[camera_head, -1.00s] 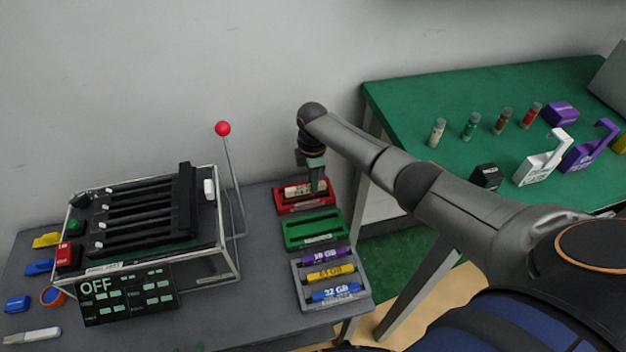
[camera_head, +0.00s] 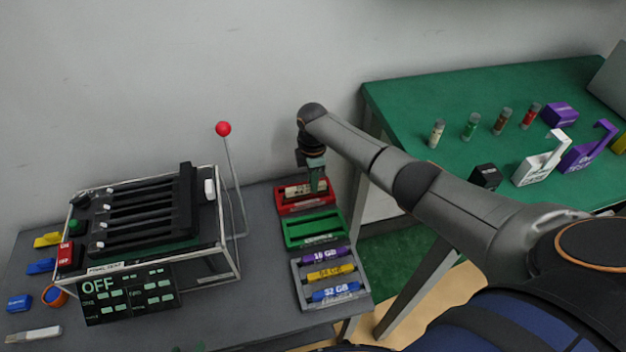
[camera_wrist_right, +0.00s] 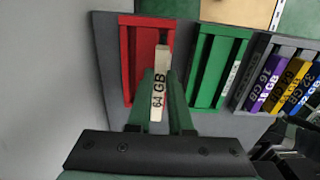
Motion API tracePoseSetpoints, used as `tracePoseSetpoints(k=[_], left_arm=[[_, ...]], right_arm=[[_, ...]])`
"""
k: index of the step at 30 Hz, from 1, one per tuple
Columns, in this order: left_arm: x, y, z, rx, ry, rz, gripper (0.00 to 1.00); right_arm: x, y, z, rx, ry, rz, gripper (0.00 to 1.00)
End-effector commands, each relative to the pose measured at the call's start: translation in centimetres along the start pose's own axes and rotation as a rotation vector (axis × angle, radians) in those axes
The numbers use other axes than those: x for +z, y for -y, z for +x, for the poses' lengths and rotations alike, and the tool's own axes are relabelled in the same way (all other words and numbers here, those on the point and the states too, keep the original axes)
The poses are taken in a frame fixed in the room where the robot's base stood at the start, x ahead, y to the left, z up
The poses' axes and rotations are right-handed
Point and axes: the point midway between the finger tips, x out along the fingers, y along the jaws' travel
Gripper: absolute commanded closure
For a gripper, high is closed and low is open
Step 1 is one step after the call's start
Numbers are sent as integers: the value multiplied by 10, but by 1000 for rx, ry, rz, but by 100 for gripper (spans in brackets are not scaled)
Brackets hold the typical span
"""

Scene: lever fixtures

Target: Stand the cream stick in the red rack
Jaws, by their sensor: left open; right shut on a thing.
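The cream stick (camera_wrist_right: 159,88), marked 64 GB, is between the green fingers of my right gripper (camera_wrist_right: 161,103). In the head view the stick (camera_head: 298,190) shows as a pale strip at the red rack (camera_head: 290,209), with my right gripper (camera_head: 316,179) over the rack's right part. I cannot tell whether the stick is seated in the slot.
A green rack (camera_head: 318,241) and a grey rack (camera_head: 300,287) with purple, yellow and blue sticks stand in front of the red rack. A framed lever box (camera_head: 228,262) with a red-knobbed rod (camera_head: 223,129) is on the left. A green table (camera_head: 420,95) is at right.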

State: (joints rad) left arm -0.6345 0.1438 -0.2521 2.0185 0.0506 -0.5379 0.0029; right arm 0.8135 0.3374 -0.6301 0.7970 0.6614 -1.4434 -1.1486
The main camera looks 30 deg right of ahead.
Motion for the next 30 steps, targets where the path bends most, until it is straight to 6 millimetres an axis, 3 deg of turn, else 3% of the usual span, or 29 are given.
tracePoseSetpoints(k=[30], left_arm=[[12, 2, 13, 0, -4, 1, 50]], right_arm=[[0, 0, 24, 0, 0, 0, 100]])
